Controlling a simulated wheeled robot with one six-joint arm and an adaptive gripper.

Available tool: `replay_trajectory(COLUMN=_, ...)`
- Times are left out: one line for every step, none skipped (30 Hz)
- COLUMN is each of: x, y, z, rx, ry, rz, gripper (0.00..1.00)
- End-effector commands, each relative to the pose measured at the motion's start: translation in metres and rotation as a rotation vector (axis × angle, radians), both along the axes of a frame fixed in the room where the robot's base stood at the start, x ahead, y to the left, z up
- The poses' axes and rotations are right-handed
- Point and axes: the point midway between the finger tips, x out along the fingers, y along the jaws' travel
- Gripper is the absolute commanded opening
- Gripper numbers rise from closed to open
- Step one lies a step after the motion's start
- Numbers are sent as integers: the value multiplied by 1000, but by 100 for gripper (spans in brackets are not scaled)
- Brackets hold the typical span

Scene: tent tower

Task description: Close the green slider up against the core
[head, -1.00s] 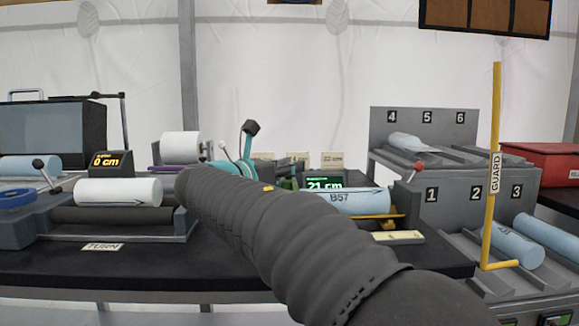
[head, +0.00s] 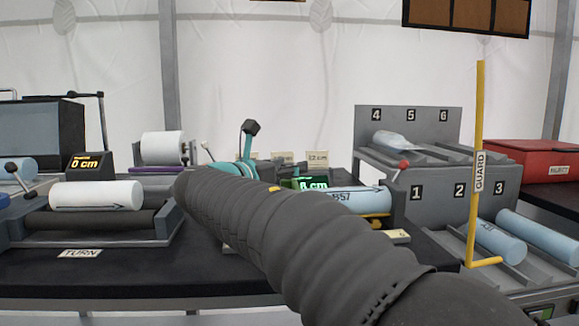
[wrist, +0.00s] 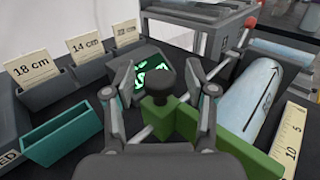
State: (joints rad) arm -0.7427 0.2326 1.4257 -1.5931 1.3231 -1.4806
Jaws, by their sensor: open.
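The green slider (wrist: 155,118) shows in the wrist view as a green block with a black knob on top. A green plate (wrist: 225,145) extends from it toward the pale blue core (wrist: 250,95); I cannot tell whether they touch. The core also shows in the head view (head: 360,199), lying on its side and marked B57. My gripper (wrist: 160,82) is open, with one finger on each side of the knob.
A lit green display (wrist: 152,75) stands just behind the knob. Card holders marked 18 cm (wrist: 50,85) and 14 cm, and a teal tray (wrist: 62,138), are at left. A ruler (wrist: 292,140) lies right of the core. A yellow guard post (head: 478,160) stands at right.

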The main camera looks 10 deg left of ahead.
Motion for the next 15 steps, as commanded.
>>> replay_trajectory(x=-4, y=3, z=0, rx=0, ry=0, rz=1, gripper=56)
replay_trajectory(x=-7, y=5, z=0, rx=0, ry=0, rz=2, gripper=56)
replay_trajectory(x=-12, y=9, z=0, rx=0, ry=0, rz=4, gripper=56)
replay_trajectory(x=-16, y=12, z=0, rx=0, ry=0, rz=4, gripper=56)
replay_trajectory(x=-21, y=15, z=0, rx=0, ry=0, rz=3, gripper=56)
replay_trajectory(x=-28, y=20, z=0, rx=1, ry=-1, rz=5, gripper=56)
replay_trajectory(x=-33, y=23, z=0, rx=1, ry=-1, rz=4, gripper=56)
replay_trajectory(x=-38, y=26, z=0, rx=1, ry=-1, rz=4, gripper=56)
replay_trajectory(x=-45, y=31, z=0, rx=1, ry=-1, rz=5, gripper=56)
replay_trajectory(x=-50, y=33, z=0, rx=1, ry=-1, rz=4, gripper=56)
replay_trajectory(x=-55, y=37, z=0, rx=1, ry=-1, rz=5, gripper=56)
replay_trajectory(x=-61, y=41, z=0, rx=1, ry=-1, rz=3, gripper=56)
replay_trajectory(x=-66, y=44, z=0, rx=1, ry=-1, rz=4, gripper=56)
replay_trajectory(x=-70, y=47, z=0, rx=1, ry=-1, rz=4, gripper=56)
replay_trajectory(x=-75, y=50, z=0, rx=1, ry=-1, rz=2, gripper=56)
